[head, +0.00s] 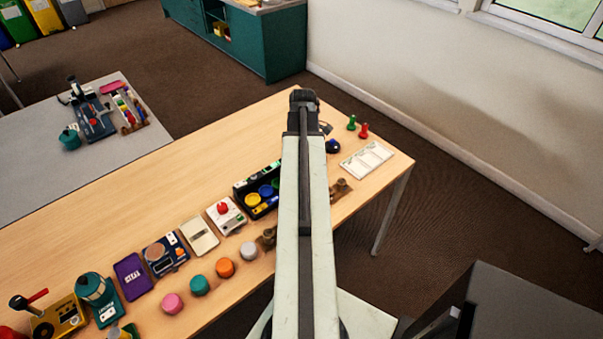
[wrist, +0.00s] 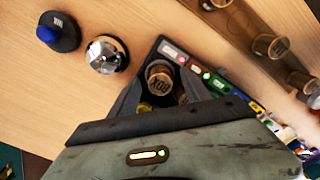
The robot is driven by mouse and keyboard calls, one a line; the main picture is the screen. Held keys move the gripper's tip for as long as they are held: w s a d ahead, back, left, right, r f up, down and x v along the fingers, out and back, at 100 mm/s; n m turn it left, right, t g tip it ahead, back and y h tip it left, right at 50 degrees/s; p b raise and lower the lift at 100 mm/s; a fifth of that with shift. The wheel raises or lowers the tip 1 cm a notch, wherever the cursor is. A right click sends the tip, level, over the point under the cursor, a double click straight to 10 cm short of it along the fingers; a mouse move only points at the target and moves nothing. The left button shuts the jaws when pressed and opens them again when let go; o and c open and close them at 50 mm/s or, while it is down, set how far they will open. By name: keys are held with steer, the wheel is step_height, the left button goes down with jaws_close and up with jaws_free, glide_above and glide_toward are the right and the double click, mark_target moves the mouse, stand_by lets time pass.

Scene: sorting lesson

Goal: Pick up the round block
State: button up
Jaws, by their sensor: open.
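Several small blocks with rounded outlines stand in a row near the table's front edge in the head view: pink (head: 173,303), teal (head: 199,285), orange (head: 225,267) and grey (head: 249,251). I cannot tell which one is the round block. In the wrist view my gripper (wrist: 158,82) is open. A brownish cylinder with markings (wrist: 159,75) shows between its fingers; I cannot tell whether they touch it.
A black tray with coloured discs (head: 262,192) is left of my arm. A white compartment tray (head: 367,159) and green and red pegs (head: 351,123) are at the right end. A chrome bell (wrist: 105,54) and a blue-topped black object (wrist: 59,33) are near my gripper. Bare wood lies along the table's back.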

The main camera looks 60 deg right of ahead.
steer(key=shift+f, duration=0.15)
jaws_close()
step_height(320, 180, up, 10)
steer(key=p, duration=1)
